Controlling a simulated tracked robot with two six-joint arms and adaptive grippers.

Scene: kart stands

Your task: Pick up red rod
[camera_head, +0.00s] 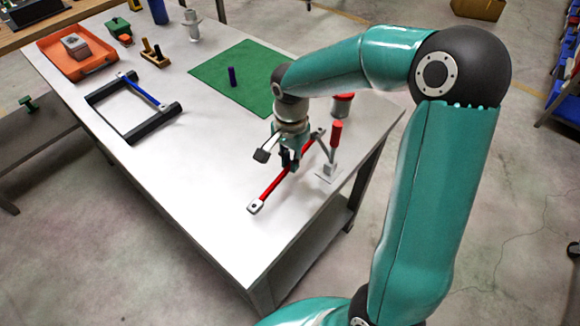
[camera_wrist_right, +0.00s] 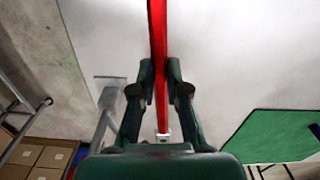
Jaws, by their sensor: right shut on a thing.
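The red rod (camera_head: 271,187) has light grey end pieces and lies slantwise over the right part of the white table (camera_head: 190,185). My right gripper (camera_head: 289,161) comes down from above onto its middle. In the right wrist view the red rod (camera_wrist_right: 158,60) runs lengthwise between the two dark fingers of the right gripper (camera_wrist_right: 159,90), which are shut on it. I cannot tell whether the rod touches the tabletop or is slightly above it. Part of the rod is hidden behind the fingers. My left gripper is not in view.
A stand with a red upright piece (camera_head: 336,134) is close beside the rod. A red-topped can (camera_head: 342,105) stands behind it. A green mat (camera_head: 250,62) bears a dark purple cylinder (camera_head: 232,77). A black frame (camera_head: 110,115) and an orange tray (camera_head: 95,65) are left. The front tabletop is clear.

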